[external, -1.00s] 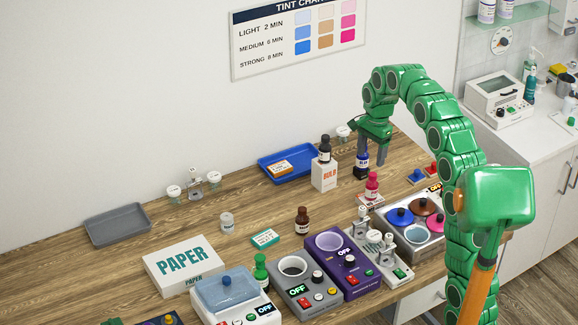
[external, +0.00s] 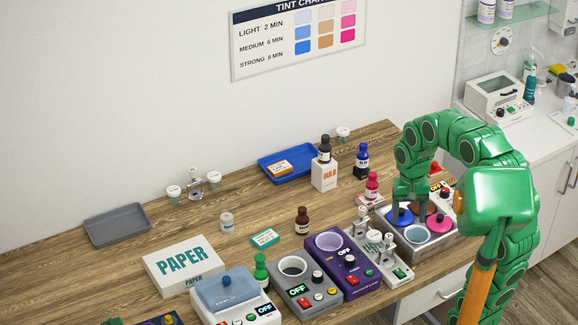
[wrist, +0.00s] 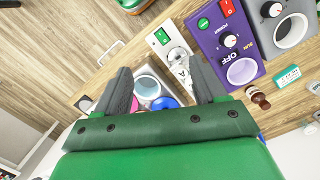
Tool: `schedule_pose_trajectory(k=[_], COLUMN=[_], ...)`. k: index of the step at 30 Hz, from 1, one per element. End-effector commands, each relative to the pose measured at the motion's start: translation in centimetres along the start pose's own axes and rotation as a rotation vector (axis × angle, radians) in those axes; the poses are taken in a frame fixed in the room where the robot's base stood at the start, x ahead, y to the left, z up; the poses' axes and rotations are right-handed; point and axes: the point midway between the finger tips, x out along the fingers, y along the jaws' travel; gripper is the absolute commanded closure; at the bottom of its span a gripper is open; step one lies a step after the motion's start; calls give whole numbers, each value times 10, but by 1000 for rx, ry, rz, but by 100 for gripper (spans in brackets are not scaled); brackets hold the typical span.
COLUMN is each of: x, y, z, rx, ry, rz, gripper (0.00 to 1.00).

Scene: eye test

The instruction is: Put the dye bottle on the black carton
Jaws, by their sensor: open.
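A dark blue dye bottle (external: 361,154) with a white label stands upright on the small black carton (external: 361,172) at the back of the bench in the external view. My gripper (external: 410,199) is apart from them, to the front right, over the pot unit with coloured lids. Its two fingers also show in the wrist view (wrist: 163,90), spread wide and with nothing held between them. The bottle and the carton cannot be made out in the wrist view.
A white bulb box (external: 323,176) with a dark bottle on top stands left of the black carton. A pink bottle (external: 372,184) stands in front of it. The pot unit (external: 444,244) lies under my gripper. A blue tray (external: 272,158) is behind; the back left bench is fairly clear.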

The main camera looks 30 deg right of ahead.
Motion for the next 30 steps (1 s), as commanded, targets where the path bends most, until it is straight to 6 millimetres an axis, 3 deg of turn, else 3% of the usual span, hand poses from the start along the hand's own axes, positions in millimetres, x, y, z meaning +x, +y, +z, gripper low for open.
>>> schedule_pose_trajectory(k=[9,15,21,30], x=[37,59,74,76], y=[38,62,74,74], z=[80,117,136,139], rx=[-260,-394,-463,-476], ry=[-16,-17,-28,-30], rz=[32,52,60,59], gripper=[29,29,29,29])
